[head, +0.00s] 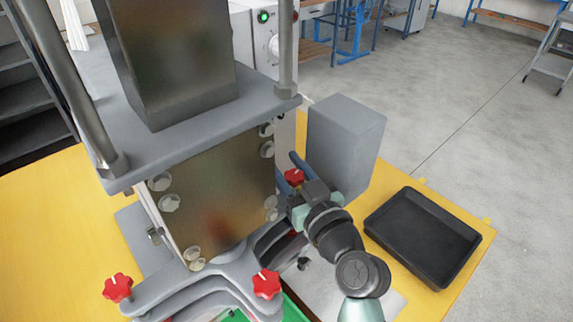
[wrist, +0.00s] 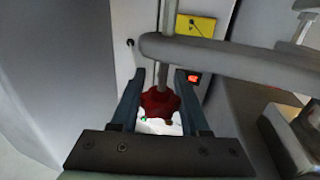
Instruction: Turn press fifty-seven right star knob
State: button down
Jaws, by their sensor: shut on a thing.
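A red star knob (head: 294,177) is beside the right side of the press, at the end of my arm. My gripper (head: 298,184) is shut on it. In the wrist view the same knob (wrist: 160,102) sits between the two dark blue fingers of my gripper (wrist: 161,100), on a grey rod. Two other red star knobs stand at the front of the press, one at left (head: 118,287) and one near the middle (head: 266,283). My gripper partly hides the held knob in the head view.
The press has a metal plate block (head: 215,190) and steel columns (head: 286,50). A grey box (head: 345,140) stands close to the right of my gripper. A black tray (head: 422,236) lies on the yellow base (head: 465,275). In the wrist view a grey bar (wrist: 230,54) crosses near the fingers.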

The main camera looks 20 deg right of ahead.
jog(key=shift+f+n+y+b, duration=0.25)
jog(key=shift+y+b, duration=0.25)
jog(key=shift+b, duration=0.55)
jog(key=shift+s+a+r+n+g+y+b, duration=0.15)
jog(key=shift+a+n+g+y+b, duration=0.15)
jog(key=shift+n+g+y+b, duration=1.15)
jog(key=shift+s+a+n+g+y+b, duration=0.1)
jog(key=shift+a+n+g+y+b, duration=0.15)
jog(key=shift+n+y+b, duration=1.4)
jog(key=shift+s+a+r+n+g+y+b, duration=0.15)
jog(key=shift+a+n+g+y+b, duration=0.4)
jog(key=shift+y+b, duration=1.9)
jog(key=shift+d+g+h+b, duration=0.2)
jog(key=shift+g+h+b, duration=0.2)
jog(key=shift+b, duration=0.2)
jog(key=shift+c, duration=2.1)
grip_release()
jog(key=v, duration=1.3)
